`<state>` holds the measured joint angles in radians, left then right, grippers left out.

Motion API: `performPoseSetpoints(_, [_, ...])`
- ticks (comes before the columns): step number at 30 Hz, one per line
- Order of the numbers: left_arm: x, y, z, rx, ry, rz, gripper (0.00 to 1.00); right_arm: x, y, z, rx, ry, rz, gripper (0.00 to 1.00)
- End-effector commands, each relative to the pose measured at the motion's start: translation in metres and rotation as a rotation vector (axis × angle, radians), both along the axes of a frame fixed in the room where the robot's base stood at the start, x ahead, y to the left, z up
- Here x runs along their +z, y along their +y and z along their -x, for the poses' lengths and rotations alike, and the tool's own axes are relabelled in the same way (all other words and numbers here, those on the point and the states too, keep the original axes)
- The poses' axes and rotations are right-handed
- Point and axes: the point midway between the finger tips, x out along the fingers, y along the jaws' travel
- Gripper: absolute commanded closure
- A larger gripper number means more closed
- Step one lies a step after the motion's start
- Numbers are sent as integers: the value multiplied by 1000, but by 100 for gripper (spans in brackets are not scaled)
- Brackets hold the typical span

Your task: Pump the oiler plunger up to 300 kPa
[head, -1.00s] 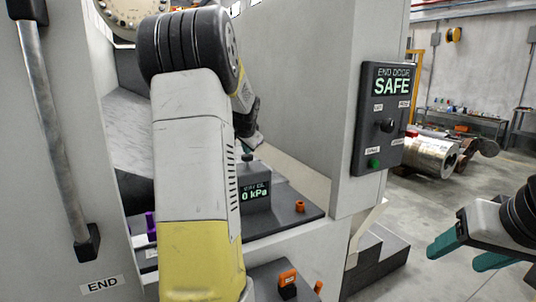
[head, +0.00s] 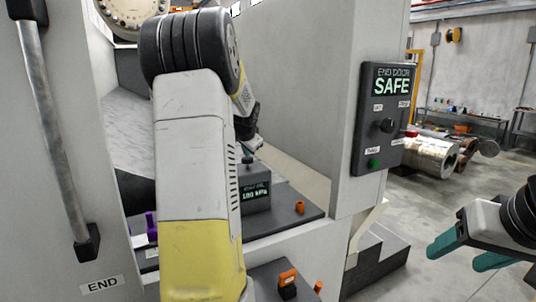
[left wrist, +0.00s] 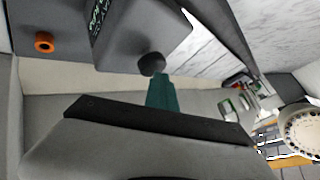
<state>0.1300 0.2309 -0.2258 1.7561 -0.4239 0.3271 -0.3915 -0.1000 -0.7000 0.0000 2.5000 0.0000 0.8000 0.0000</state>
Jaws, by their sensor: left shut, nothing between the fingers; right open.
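The oiler (head: 256,197) is a dark grey box with a small lit display, whose small digits look like 180 kPa. Its plunger has a dark round knob (head: 247,159) on top, which also shows in the left wrist view (left wrist: 151,64). My left gripper (head: 250,145) is shut and empty, right at the knob; in the left wrist view its teal fingertips (left wrist: 160,90) meet the knob's edge. Whether they press on it is hard to tell. My left arm hides part of the oiler's surroundings. My right gripper (head: 470,254) is open and empty at the far right.
A door panel (head: 384,118) reading END DOOR SAFE is on the grey pillar. Orange fittings (head: 299,207) and a purple part (head: 150,222) stand near the oiler. A grab bar (head: 58,130) runs along the left. Open floor lies at the right.

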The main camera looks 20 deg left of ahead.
Motion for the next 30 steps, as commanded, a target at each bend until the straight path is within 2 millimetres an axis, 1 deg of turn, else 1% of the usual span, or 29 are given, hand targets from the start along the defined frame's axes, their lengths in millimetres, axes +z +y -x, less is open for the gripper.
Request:
performPoseSetpoints(5, [1,0,1,1,2,1,100,0,0,0,0,0,0,39])
performPoseSetpoints(20, [30,0,0,0,-1,1,100,0,0,0,0,0,0,39])
performPoseSetpoints(30, [31,0,0,0,0,0,100,0,0,0,0,0,0,39])
